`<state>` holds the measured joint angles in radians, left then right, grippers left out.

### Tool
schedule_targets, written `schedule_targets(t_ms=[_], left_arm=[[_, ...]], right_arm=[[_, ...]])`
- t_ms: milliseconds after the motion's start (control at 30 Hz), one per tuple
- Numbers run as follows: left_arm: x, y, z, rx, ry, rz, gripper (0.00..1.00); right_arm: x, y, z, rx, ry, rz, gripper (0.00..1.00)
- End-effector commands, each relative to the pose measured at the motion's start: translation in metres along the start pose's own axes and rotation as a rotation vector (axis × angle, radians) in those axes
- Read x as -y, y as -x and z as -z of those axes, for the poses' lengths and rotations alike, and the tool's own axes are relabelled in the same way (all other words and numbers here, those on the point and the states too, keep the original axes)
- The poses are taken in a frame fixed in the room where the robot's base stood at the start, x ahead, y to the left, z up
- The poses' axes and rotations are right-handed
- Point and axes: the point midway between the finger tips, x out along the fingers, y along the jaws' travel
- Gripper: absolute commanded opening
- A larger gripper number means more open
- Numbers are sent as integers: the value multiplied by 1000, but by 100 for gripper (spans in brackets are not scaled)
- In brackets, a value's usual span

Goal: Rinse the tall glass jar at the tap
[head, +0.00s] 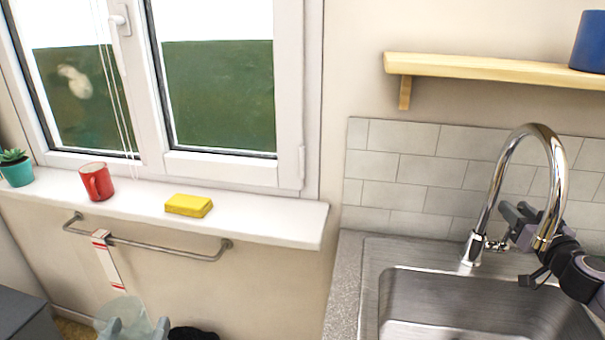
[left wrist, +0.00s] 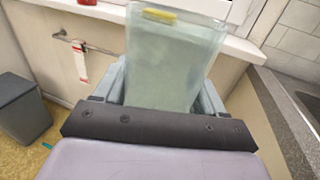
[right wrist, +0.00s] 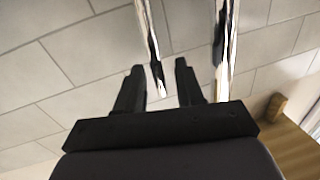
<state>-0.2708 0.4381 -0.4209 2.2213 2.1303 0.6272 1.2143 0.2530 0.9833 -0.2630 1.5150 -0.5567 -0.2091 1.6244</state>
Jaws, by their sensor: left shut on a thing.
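The tall glass jar (left wrist: 165,75) is clear with a pale green tint and looks empty in the left wrist view. My left gripper (left wrist: 165,98) is shut on it. In the head view the jar (head: 118,312) shows low at the bottom left, below the window sill and left of the sink. The chrome tap (head: 553,170) arches over the sink at the right, with a small lever at its base. My right gripper (right wrist: 159,68) is open beside the tap. A chrome rod end lies between its fingers in the right wrist view; I cannot tell whether they touch it.
The steel sink (head: 450,290) lies under the tap, with a grey counter (head: 345,285) on its left. A rail (head: 165,244) holds a striped strip. A red mug (head: 97,182), yellow sponge (head: 189,205) and plant (head: 15,170) stand on the sill. A grey bin (left wrist: 22,108) stands on the floor.

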Motion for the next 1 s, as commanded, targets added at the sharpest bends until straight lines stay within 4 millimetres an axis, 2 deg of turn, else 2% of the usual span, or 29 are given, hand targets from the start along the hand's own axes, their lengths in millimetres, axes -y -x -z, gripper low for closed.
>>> schedule_targets(t_ms=[200, 600, 633, 733, 1000], left_arm=[[0, 0, -3, 2, 0, 0, 28], [0, 0, -3, 2, 0, 0, 28], [0, 0, -3, 2, 0, 0, 28], [0, 0, -3, 2, 0, 0, 28], [0, 0, 2, 2, 0, 0, 28]], right_arm=[[0, -14, 1, -1, 0, 0, 37], [1, -17, 1, 0, 1, 2, 37], [1, -17, 1, 0, 1, 1, 34], [1, -17, 1, 0, 1, 1, 2], [1, -17, -2, -6, 2, 2, 0]])
